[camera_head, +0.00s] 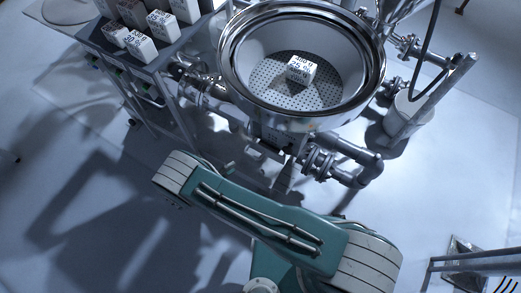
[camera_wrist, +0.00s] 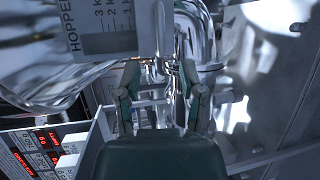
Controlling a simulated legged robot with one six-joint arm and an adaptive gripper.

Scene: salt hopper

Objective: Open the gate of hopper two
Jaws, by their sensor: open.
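A large steel hopper (camera_head: 232,60) with a round rim and perforated floor stands at the top centre of the head view. In the wrist view a white label plate (camera_wrist: 103,28) reads "HOPPER" beside a printed scale; its number is not visible. My gripper (camera_wrist: 161,70) is open, its two green fingers apart, pointing toward shiny metal pipework. A narrow bright metal part (camera_wrist: 181,50) shows between the fingertips; I cannot tell whether it is the gate's handle or whether a finger touches it. The gripper is not clearly visible in the head view.
A white block (camera_head: 301,70) with printed grams lies inside the hopper. A rack (camera_head: 125,55) with several labelled white blocks stands at left. Flanged pipes (camera_head: 345,170) run below the hopper. Red digital displays (camera_wrist: 40,150) show at lower left in the wrist view. Left floor is clear.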

